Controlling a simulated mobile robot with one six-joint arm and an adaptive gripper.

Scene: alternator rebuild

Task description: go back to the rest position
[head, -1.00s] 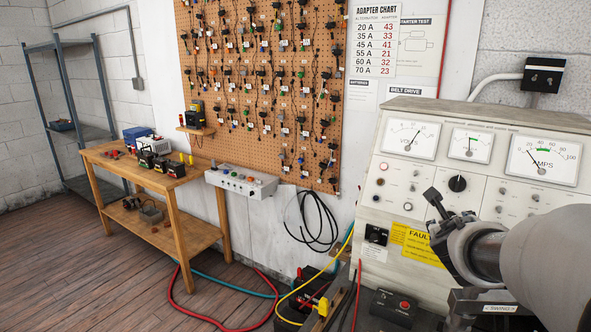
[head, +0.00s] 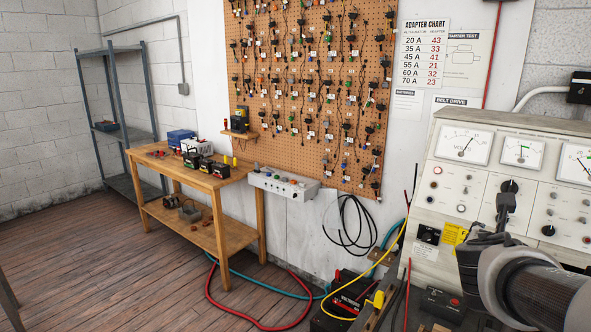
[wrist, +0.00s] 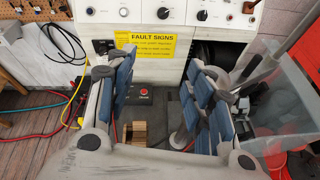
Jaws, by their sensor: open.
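My gripper (wrist: 163,75) is open in the wrist view, its two blue-padded fingers spread wide with nothing held between them. In the head view my gripper (head: 497,215) shows at the lower right, in front of the cream test bench (head: 470,185) with its dial meters. The wrist view looks down past the fingers to the bench front with its yellow fault label (wrist: 152,45). Whether the fingers touch anything is not clear, but I see no contact.
Red, teal and yellow cables lie on the floor near a battery unit (head: 345,298). A clear bin (wrist: 265,120) is at right in the wrist view. The wooden floor at left is open.

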